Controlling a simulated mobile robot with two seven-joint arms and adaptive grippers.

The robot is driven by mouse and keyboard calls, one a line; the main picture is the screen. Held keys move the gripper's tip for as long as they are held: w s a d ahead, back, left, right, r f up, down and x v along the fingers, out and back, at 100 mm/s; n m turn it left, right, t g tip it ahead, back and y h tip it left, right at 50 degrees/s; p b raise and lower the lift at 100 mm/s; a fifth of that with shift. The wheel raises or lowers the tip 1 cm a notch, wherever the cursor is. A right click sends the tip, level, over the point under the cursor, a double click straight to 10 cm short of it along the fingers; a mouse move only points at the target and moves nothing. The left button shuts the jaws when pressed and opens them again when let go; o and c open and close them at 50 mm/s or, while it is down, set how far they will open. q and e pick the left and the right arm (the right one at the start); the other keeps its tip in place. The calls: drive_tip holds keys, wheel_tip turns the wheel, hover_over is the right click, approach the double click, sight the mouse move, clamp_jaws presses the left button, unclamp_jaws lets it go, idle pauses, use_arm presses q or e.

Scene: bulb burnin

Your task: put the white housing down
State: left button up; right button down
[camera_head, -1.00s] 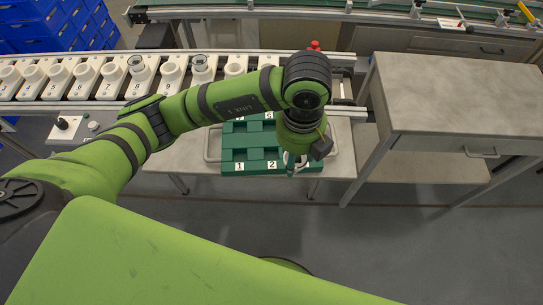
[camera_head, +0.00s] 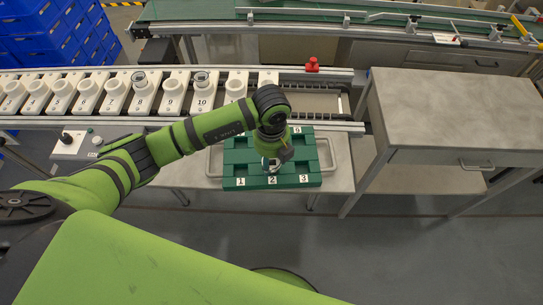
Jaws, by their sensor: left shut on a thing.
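My left gripper (camera_head: 271,163) points down over the green block tray (camera_head: 233,171), just behind the label 2 on its front edge. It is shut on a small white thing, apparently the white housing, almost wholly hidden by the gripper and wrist. I cannot tell whether the housing touches the tray. The tray has square pockets and number labels, with 1, 2 and 3 along the front. My right gripper is not in view.
A conveyor (camera_head: 316,75) behind carries a row of numbered white carriers (camera_head: 172,92), several with round white parts on top. A red knob (camera_head: 312,65) stands on its far rail. A grey cabinet (camera_head: 455,100) stands right. Blue crates (camera_head: 45,30) are stacked back left.

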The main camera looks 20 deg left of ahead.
use_arm(q)
drive_tip(key=shift+f, duration=0.2)
drive_tip(key=o, duration=0.9)
drive_tip(key=shift+o, duration=0.2)
drive_tip(key=shift+r, duration=0.55)
wheel_tip(320, 180, up, 11)
drive_tip(key=b, duration=0.2)
drive_tip(key=shift+r+b, duration=0.2)
drive_tip(key=shift+b, duration=0.2)
